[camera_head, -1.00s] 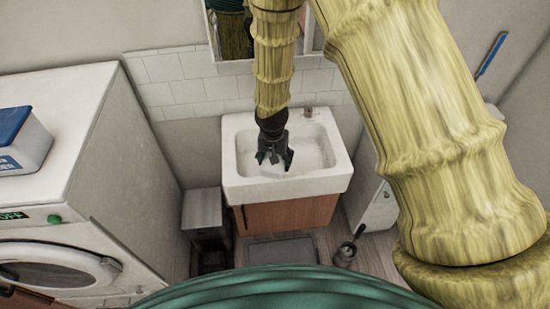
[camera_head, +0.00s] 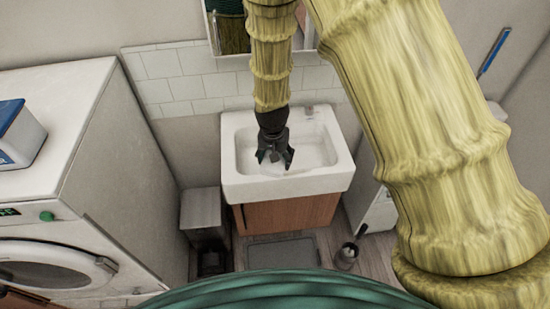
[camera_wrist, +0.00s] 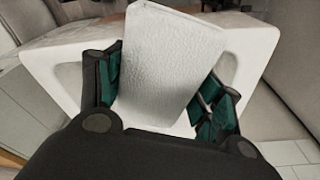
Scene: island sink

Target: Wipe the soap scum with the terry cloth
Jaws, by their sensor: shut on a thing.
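The white terry cloth (camera_wrist: 168,62) shows in the wrist view as a flat, textured pale piece between the two green-padded fingers. My gripper (camera_head: 275,158) is shut on it. In the head view my gripper points down over the basin of the white sink (camera_head: 288,187), a little toward its front left. The cloth is hard to make out against the white basin there. I cannot tell whether it touches the basin. The soap scum is not clearly distinguishable from the white surface.
A white washing machine (camera_head: 95,150) is on the left, with a blue-lidded box (camera_head: 18,130) on top. A grey bin (camera_head: 202,215) is beside the wooden sink cabinet (camera_head: 285,215). A mirror hangs above.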

